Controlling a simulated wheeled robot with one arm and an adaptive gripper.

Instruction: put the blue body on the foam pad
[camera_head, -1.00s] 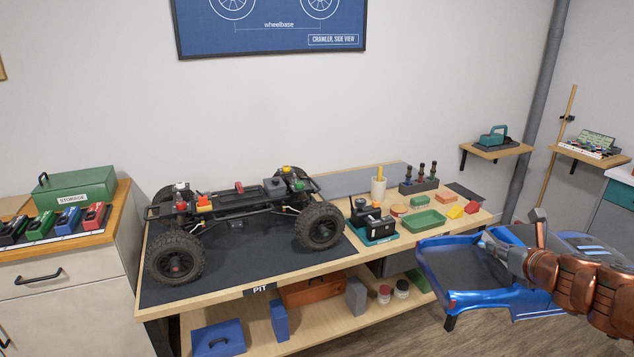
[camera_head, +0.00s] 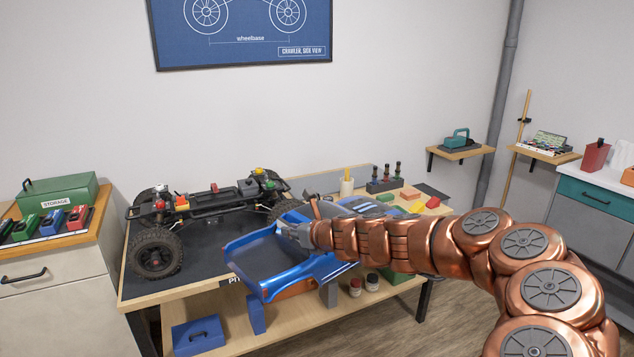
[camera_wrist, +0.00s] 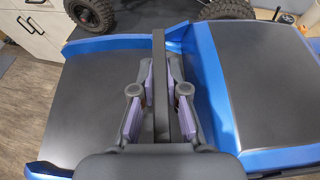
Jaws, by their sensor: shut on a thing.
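The blue body (camera_head: 262,262) is a blue truck shell with dark panels. It hangs tilted in front of the pit bench's front edge, partly over the bench. My gripper (camera_head: 297,234) is at its middle. In the wrist view, my gripper (camera_wrist: 160,85) is shut on a dark bar across the blue body (camera_wrist: 208,85), with purple finger pads on both sides. A flat grey pad (camera_head: 322,181) lies at the back of the bench, partly hidden by the body; I cannot tell for sure that it is the foam pad.
The crawler chassis (camera_head: 155,254) stands on a black mat (camera_head: 140,287) at the bench's left; the body is close to its right side. A white cup (camera_head: 346,187) and a rack of drivers (camera_head: 385,183) stand at the back right. A blue box (camera_head: 197,337) sits on the lower shelf.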

